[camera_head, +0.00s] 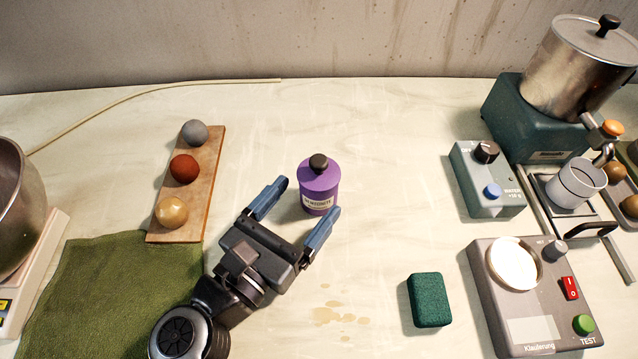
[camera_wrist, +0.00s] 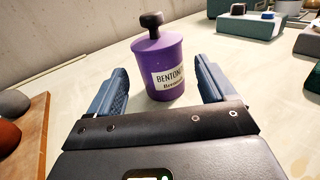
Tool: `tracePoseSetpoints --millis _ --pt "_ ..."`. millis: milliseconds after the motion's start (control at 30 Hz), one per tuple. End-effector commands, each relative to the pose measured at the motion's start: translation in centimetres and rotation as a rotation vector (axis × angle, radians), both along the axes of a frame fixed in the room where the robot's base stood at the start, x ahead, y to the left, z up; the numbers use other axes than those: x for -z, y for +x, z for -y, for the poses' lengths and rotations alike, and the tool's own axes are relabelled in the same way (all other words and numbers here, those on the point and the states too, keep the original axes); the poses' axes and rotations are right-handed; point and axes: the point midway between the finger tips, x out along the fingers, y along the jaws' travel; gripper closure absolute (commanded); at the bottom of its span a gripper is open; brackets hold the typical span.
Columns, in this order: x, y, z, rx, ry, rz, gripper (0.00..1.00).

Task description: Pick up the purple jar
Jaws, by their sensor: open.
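The purple jar (camera_head: 318,187) stands upright on the pale table, with a black knob on its lid and a white label on its front. My gripper (camera_head: 303,203) is open, with its two blue fingers pointing at the jar. In the wrist view the jar (camera_wrist: 158,65) stands ahead, between the lines of the two fingertips (camera_wrist: 158,78). The fingers do not appear to touch it.
Left of my gripper is a wooden board (camera_head: 207,205) with three balls, and a green cloth (camera_head: 110,285). A green sponge (camera_head: 429,300) lies to the right, near a grey scale device (camera_head: 500,318). A control box (camera_head: 478,200) stands at right. The table behind the jar is clear up to the wall.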

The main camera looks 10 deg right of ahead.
Motion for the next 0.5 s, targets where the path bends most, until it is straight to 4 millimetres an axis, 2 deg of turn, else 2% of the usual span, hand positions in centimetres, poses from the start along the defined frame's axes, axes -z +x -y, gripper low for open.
tracePoseSetpoints --millis 200,500 --pt "-0.3 2.5 2.7 0.004 -0.001 0.0 0.17" --pt "-0.1 3.6 3.8 0.0 -0.001 -0.001 0.17"
